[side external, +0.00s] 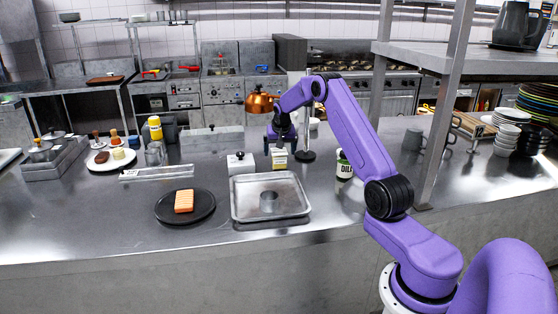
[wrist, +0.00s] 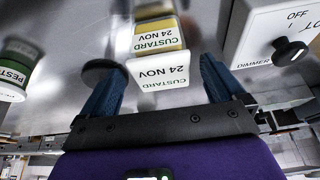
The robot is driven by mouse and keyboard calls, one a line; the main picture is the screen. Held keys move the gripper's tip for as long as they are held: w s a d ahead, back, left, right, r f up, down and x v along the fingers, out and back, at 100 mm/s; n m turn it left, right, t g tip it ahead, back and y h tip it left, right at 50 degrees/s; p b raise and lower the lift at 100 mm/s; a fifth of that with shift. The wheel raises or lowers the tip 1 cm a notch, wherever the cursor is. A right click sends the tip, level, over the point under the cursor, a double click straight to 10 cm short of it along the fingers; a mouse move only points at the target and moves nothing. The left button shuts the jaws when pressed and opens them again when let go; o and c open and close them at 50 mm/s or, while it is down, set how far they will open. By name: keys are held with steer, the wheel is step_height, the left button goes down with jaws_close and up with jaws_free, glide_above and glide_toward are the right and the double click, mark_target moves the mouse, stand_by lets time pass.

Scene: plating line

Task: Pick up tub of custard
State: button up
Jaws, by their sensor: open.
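The tub of custard (side external: 279,158) stands on the steel counter in the side external view, below my gripper (side external: 281,140). In the wrist view the tub (wrist: 157,42) has a white face and a yellow band, with "CUSTARD 24 NOV" printed upside down. My gripper (wrist: 160,70) is open, one blue finger on each side of the tub's near white end. Gaps show between the fingers and the tub in the picture. I cannot tell how far the fingertips reach down its sides.
A white dimmer box (wrist: 275,35) with a black knob is close on the right in the wrist view; a pesto tub (wrist: 14,80) is at left.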

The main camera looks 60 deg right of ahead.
mark_target(279, 151)
steer(key=shift+x, duration=1.65)
steer(key=shift+a, duration=0.15)
steer(key=c, duration=1.2)
steer(key=shift+r, duration=0.2)
